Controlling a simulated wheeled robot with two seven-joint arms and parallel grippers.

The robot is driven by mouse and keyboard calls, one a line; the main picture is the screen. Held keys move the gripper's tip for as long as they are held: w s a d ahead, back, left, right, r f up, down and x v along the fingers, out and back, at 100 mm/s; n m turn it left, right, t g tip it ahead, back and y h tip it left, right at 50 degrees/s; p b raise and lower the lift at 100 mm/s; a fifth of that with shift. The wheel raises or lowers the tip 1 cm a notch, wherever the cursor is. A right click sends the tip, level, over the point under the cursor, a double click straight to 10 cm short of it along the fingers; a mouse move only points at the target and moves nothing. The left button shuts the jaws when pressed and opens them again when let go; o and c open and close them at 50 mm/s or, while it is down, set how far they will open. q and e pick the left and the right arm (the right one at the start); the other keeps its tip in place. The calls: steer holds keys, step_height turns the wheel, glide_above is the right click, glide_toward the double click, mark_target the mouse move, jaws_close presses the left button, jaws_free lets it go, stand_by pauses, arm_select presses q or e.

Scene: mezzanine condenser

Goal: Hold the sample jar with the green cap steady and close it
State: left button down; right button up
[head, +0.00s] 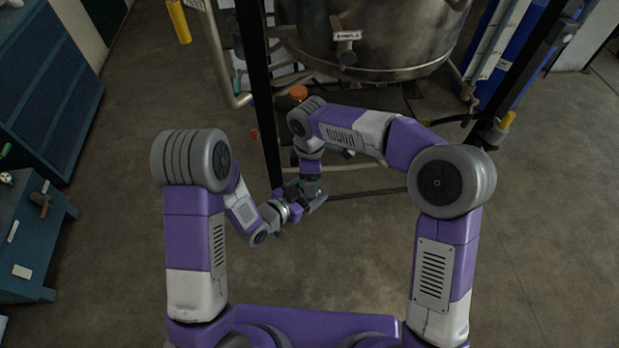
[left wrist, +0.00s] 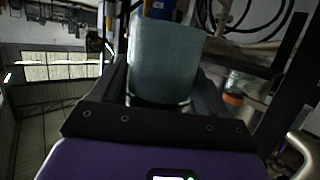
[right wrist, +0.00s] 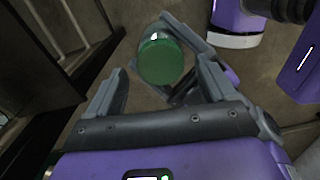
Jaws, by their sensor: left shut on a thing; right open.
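The sample jar (left wrist: 165,55) shows as a pale grey-blue body in the left wrist view. My left gripper (left wrist: 163,88) is shut on it, one finger on each side. The green cap (right wrist: 160,60) shows from above in the right wrist view, at the top of the jar; how far it is seated cannot be told. My right gripper (right wrist: 162,72) is open, with its fingers spread on either side of the cap and apart from it. In the head view both grippers meet low in front of me, and the jar is mostly hidden by them.
A large steel vessel (head: 375,35) stands behind the grippers, with dark frame posts (head: 262,100) near them. An orange knob (head: 298,92) sits just beyond my right forearm. A blue workbench (head: 25,235) is at the left. The floor (head: 540,240) at right is clear.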

steer(key=shift+r, duration=1.3)
steer(key=shift+c, duration=0.4)
